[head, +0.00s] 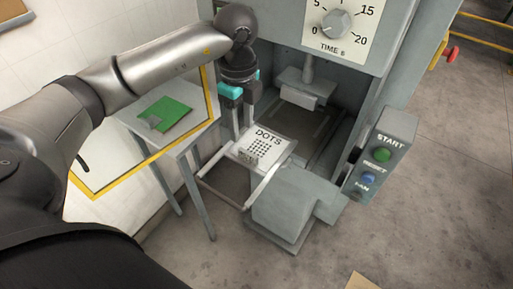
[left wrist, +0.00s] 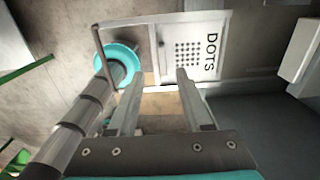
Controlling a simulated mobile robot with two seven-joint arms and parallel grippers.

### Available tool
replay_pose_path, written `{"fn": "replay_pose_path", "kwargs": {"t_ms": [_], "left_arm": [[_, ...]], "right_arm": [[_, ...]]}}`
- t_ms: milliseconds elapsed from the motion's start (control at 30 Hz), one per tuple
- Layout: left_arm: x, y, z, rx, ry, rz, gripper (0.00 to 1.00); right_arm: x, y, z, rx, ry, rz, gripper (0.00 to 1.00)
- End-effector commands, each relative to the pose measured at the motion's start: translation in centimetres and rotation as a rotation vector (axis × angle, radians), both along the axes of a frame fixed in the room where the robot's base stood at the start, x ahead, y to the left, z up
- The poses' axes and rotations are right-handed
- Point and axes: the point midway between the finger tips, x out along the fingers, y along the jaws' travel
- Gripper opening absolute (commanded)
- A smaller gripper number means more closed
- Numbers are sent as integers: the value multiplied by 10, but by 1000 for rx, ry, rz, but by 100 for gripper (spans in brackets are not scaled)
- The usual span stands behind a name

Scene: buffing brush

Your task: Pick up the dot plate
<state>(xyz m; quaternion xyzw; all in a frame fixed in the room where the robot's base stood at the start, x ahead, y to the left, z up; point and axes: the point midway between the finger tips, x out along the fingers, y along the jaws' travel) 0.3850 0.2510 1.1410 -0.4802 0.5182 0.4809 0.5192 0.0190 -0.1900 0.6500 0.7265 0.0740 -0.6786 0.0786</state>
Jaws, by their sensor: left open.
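The dot plate (head: 275,145) is a pale plate marked DOTS with a grid of black dots. In the head view it lies at the front opening of the grey machine, by a pale rail frame. It also shows in the left wrist view (left wrist: 210,75), beyond the fingers. My left gripper (head: 240,122) points down at the plate's left edge, its fingers apart. In the left wrist view the open left gripper (left wrist: 155,85) has nothing clearly held between its fingers. Whether a finger touches the plate cannot be told. My right gripper is not in view.
The machine has a dial (head: 337,24) above and a button box (head: 385,150) at right. A grey block (head: 290,208) stands in front of the plate. A side table (head: 190,137) at left bears a green board (head: 172,110). Open floor lies at right.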

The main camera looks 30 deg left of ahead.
Motion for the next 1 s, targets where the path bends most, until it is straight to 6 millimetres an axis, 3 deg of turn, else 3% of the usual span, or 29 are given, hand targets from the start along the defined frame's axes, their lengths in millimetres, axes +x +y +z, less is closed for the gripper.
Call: {"fn": "replay_pose_path", "kwargs": {"t_ms": [100,300,633,933,1000], "left_arm": [[0,0,-19,-1,3,-1,50],[0,0,-33,-1,1,-1,50],[2,0,-76,-2,2,-2,50],[3,0,-82,-2,-1,-2,50],[3,0,-82,-2,-1,-2,43]], "right_arm": [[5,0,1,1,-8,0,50],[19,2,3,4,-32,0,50],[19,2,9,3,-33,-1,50],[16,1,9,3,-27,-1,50],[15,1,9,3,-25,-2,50]]}}
